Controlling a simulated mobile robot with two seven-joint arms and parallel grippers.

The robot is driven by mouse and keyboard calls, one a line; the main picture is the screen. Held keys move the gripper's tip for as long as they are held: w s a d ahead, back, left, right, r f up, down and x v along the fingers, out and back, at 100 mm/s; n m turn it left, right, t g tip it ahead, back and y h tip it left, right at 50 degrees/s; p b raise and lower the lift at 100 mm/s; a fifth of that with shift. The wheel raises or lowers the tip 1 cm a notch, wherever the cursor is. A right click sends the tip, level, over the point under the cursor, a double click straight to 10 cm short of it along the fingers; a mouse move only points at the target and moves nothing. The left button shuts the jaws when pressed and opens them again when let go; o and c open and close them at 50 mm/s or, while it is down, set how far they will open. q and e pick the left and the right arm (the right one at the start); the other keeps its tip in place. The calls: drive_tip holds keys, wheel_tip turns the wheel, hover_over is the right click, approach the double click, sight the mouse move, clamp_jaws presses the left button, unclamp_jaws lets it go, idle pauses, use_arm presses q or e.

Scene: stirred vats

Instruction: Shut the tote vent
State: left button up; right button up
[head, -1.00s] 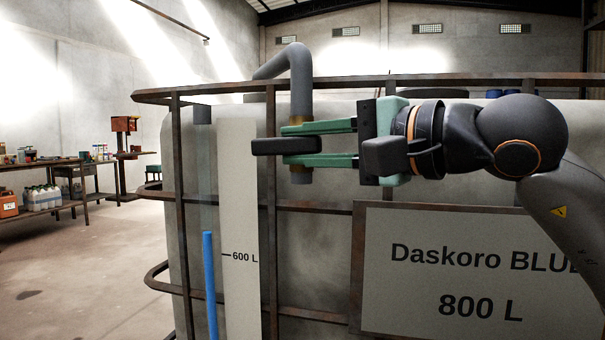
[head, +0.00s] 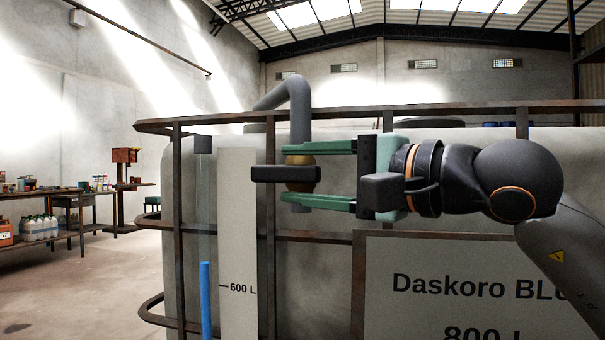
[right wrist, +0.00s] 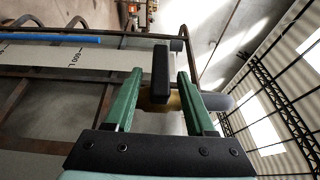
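The tote vent is a grey bent pipe (head: 299,105) with a brass valve body (head: 300,160) and a black bar handle (head: 286,174). The handle lies level, crosswise to the upright pipe section. My right gripper (head: 305,175) comes from the right; its green fingers are spread wide, one above and one below the handle. In the right wrist view the handle (right wrist: 161,72) stands between the fingers (right wrist: 160,85) with a gap on each side. Brass (right wrist: 175,101) shows behind it. The fingers hold nothing. My left gripper is out of view.
Rusty cage bars (head: 272,270) surround the pale tote (head: 310,260). A sight tube with blue liquid (head: 206,300) and a 600 L scale (head: 238,240) stand left of the vent. A sign board (head: 400,262) hangs below my arm.

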drive_tip(key=p+v, duration=0.2)
drive_tip(key=v, duration=1)
drive_tip(key=shift+s, duration=0.2)
drive_tip(key=shift+d, duration=0.15)
